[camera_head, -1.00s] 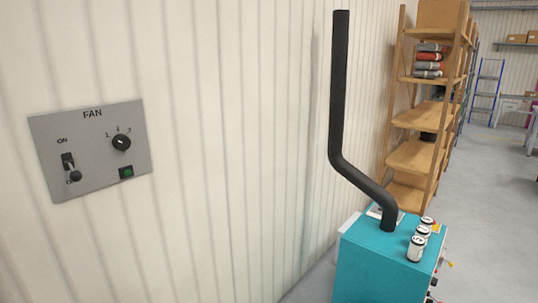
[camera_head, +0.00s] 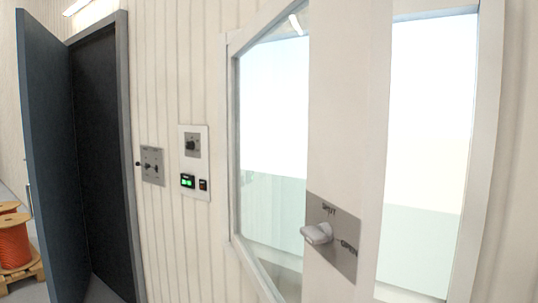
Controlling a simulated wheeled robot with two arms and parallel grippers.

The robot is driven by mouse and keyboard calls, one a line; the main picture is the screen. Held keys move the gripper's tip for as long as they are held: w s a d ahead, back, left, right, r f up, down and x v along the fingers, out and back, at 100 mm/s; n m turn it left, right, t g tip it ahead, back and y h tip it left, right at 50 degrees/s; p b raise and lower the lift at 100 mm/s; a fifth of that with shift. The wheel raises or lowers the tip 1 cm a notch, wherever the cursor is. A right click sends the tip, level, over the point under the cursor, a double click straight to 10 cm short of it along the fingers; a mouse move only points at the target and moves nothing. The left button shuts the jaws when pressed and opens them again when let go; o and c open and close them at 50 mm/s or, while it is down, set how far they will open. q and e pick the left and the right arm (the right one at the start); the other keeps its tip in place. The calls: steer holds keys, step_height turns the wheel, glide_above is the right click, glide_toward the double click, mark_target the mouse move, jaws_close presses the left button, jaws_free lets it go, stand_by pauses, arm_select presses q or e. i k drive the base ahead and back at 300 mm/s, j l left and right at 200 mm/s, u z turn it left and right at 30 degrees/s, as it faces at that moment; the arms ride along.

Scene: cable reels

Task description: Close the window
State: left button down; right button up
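The window (camera_head: 348,120) fills the right half of the view, with a white frame and bright panes either side of a wide middle post. A grey plate (camera_head: 334,262) low on that post carries a white handle (camera_head: 317,234). The plate is marked "SHUT" at the top and "OPEN" at the right. The handle's narrow end points left and it seems to lie roughly level. I cannot tell surely whether the sash stands ajar. Neither of my grippers shows in this view.
Left of the window, a wall panel (camera_head: 195,160) has a knob and a green-lit switch, with a smaller grey switch plate (camera_head: 150,166) beside it. A dark door (camera_head: 50,150) stands open at the left. An orange cable reel (camera_head: 14,243) sits on a pallet at the far left.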

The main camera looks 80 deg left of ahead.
mark_target(350, 68)
steer(key=k+u, duration=0.15)
steer(key=u, duration=1.65)
steer(key=l+u, duration=1.1)
steer(key=u, duration=0.15)
steer(key=i, duration=0.25)
